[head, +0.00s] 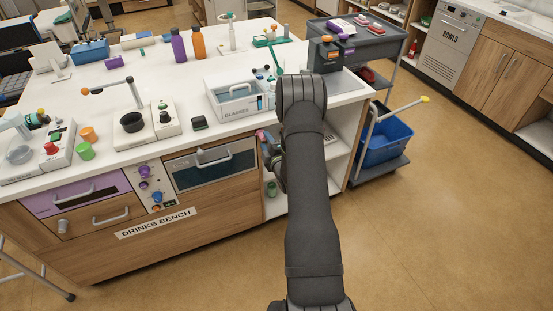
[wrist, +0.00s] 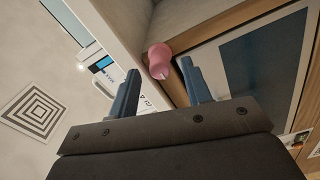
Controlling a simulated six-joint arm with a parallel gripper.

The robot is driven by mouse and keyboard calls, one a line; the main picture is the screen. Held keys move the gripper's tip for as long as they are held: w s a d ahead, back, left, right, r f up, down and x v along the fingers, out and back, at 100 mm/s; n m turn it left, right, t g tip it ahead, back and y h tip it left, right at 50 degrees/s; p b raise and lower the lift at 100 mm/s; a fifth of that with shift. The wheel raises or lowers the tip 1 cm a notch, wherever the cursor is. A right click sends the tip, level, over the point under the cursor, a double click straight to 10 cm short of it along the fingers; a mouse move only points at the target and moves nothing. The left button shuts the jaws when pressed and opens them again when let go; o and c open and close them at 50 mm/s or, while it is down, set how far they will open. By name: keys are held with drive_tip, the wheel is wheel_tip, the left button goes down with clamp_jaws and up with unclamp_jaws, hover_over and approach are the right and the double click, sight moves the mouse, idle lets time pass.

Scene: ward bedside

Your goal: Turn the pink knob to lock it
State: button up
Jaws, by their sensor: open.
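The pink knob (wrist: 158,58) shows in the wrist view, on a wooden edge beside a blue-grey panel, with a small pale pointer on it. My gripper (wrist: 158,66) is open, with one finger on each side of the knob in that picture. The knob appears a little beyond the fingertips, and I cannot tell whether they touch it. In the head view a small pink part (head: 261,135) shows at the right end of the drinks bench, beside my gripper (head: 270,147), which my arm partly hides.
The drinks bench (head: 190,245) has an oven-like front with a handle (head: 216,171) left of my gripper. The floor at right is clear.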

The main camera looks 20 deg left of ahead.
drive_tip(key=v, duration=1.5)
drive_tip(key=shift+s+d, duration=0.2)
drive_tip(key=shift+w+a, duration=0.1)
drive_tip(key=x, duration=1.7)
drive_tip(key=shift+w+a, duration=0.1)
